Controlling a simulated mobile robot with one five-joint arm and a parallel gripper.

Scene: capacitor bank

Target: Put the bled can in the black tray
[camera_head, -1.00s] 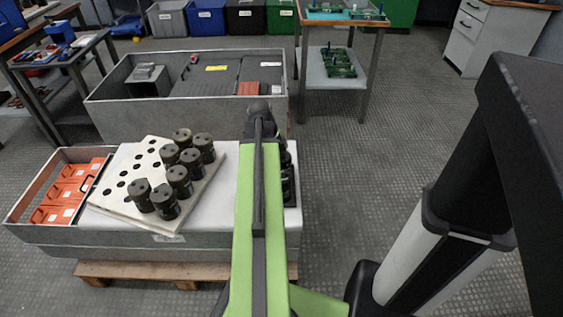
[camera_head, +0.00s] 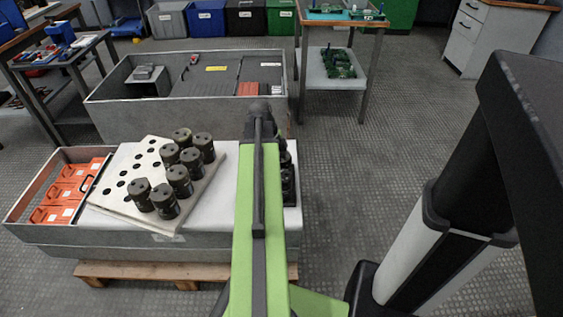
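Several dark cylindrical cans (camera_head: 179,180) stand upright in the right part of a white board with holes (camera_head: 131,206). Which of them is the bled can I cannot tell. A black tray (camera_head: 288,186) shows as a narrow strip just right of my green arm, at the right end of the white bench; the arm hides most of it. It seems to hold dark things, but they are too hidden to make out. My gripper (camera_head: 261,112) is at the far end of the arm, seen from behind; its fingers and anything between them are hidden.
An open grey crate (camera_head: 62,153) with orange boxes is at the left end of the bench. A large grey bin (camera_head: 190,118) stands behind the bench. A table with green boards (camera_head: 340,62) is at the back right.

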